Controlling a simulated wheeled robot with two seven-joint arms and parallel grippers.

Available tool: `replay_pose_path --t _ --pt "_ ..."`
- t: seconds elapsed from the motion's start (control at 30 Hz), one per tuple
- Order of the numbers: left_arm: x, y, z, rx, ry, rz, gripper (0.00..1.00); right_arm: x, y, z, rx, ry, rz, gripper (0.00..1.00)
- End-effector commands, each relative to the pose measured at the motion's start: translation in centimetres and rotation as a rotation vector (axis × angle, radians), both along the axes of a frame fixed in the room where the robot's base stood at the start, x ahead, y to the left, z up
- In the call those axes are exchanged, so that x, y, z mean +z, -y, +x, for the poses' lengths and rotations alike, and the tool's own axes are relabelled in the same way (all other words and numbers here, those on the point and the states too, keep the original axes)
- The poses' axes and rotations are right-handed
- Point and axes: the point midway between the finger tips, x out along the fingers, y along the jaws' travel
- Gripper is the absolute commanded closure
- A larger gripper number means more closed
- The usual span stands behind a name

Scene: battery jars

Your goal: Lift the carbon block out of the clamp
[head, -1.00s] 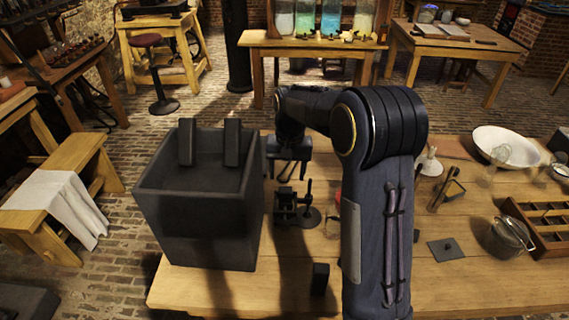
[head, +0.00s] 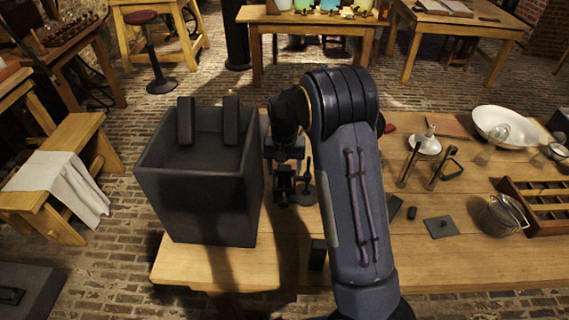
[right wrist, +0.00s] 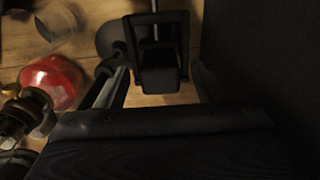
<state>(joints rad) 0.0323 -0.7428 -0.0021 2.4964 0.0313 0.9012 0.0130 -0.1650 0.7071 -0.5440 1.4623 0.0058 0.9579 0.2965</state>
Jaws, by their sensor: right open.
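A small black clamp (head: 305,190) with a round base and an upright rod stands on the wooden table, just right of the big dark tank. In the right wrist view a dark block (right wrist: 160,78), apparently the carbon block, sits in the clamp's frame (right wrist: 157,20). My right gripper (head: 284,162) is above the clamp and partly hides it. In the right wrist view my right gripper (right wrist: 160,92) is open, with one finger on each side of the block; I cannot tell whether they touch it. My left gripper is not in view.
The deep dark tank (head: 195,205), with two dark plates at its far side, stands close to the left of the clamp. Another dark block (head: 318,254) stands near the table's front edge. A red round object (right wrist: 52,82) is near the gripper. A white bowl (head: 503,125) is far right.

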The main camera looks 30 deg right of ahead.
Motion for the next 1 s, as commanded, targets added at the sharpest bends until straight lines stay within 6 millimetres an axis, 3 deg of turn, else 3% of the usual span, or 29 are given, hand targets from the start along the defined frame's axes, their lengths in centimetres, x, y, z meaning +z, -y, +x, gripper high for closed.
replay_pose_path --t 0.1,0.5,1.0 --pt "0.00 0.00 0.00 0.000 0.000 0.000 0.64 0.01 0.00 0.00 0.000 0.000 0.000 0.41" --pt "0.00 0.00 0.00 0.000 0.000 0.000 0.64 0.04 0.01 0.00 0.000 0.000 0.000 0.93" --pt "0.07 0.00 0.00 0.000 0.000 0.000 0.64 0.11 -0.12 -0.17 0.001 0.001 0.000 0.94"
